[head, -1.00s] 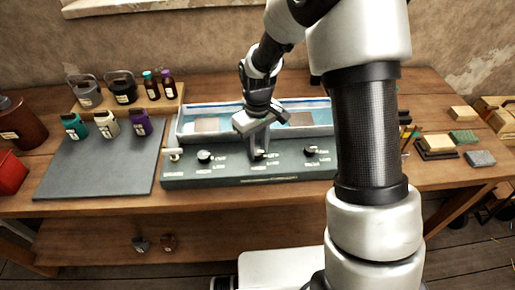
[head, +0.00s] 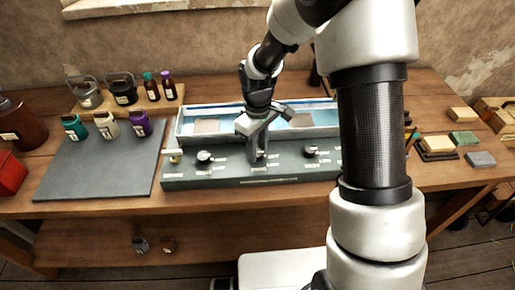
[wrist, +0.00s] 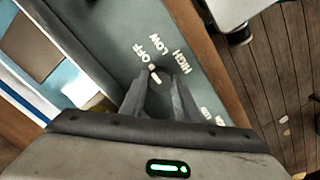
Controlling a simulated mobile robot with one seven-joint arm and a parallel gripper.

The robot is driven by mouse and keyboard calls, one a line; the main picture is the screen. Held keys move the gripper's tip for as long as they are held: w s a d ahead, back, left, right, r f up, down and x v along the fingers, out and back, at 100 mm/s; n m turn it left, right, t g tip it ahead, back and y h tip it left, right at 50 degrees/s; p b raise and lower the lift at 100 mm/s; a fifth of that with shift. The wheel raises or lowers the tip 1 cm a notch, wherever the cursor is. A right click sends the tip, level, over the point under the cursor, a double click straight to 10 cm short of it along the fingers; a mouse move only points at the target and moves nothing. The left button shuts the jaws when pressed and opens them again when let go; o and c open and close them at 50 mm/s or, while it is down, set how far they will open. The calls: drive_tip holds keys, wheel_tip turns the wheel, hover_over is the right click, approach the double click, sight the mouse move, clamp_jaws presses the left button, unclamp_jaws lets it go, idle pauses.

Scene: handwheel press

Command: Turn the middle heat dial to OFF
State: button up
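The middle heat dial (wrist: 158,80) is a dark knob with a white pointer mark, on the grey-green front panel (wrist: 205,85) of a bath unit. In the wrist view its pointer is aimed up-left, towards the word OFF; LOW and HIGH are printed farther right. My gripper (wrist: 158,92) has one finger on each side of the dial and looks shut on it. In the head view my gripper (head: 259,153) points down at the middle of the panel and hides most of this dial. The left dial (head: 204,157) and right dial (head: 310,152) stand apart from it.
Behind the panel is a shallow blue-lined bath (head: 225,116). A brass-coloured fitting with a pale handle (head: 174,157) is at the panel's left end. A grey mat (head: 100,170) with several jars lies left. Small blocks (head: 480,159) lie right.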

sight(258, 152)
drive_tip(key=o, duration=0.4)
drive_tip(key=shift+r, duration=0.1)
wheel_tip(258, 152, up, 17)
drive_tip(key=shift+r+p, duration=0.15)
drive_tip(key=shift+p, duration=0.3)
drive_tip(key=s+d+r+m+t+p, duration=0.1)
drive_tip(key=s+d+r+m+t, duration=0.1)
drive_tip(key=s, duration=0.5)
drive_tip(key=s+d+r+m+t+p, duration=0.1)
drive_tip(key=s+d+r+m, duration=0.3)
drive_tip(key=s+r, duration=0.2)
drive_tip(key=s+d+r+m+t+p, duration=0.1)
drive_tip(key=s+d+r+m+t, duration=0.1)
drive_tip(key=s+r, duration=0.3)
drive_tip(key=shift+s+d+m+t+p, duration=0.2)
drive_tip(key=shift+s+d+m, duration=0.15)
drive_tip(key=shift+s, duration=0.3)
drive_tip(key=shift+s+d+m+t+p, duration=0.15)
drive_tip(key=shift+s+d+m, duration=0.1)
drive_tip(key=shift+s+d, duration=0.3)
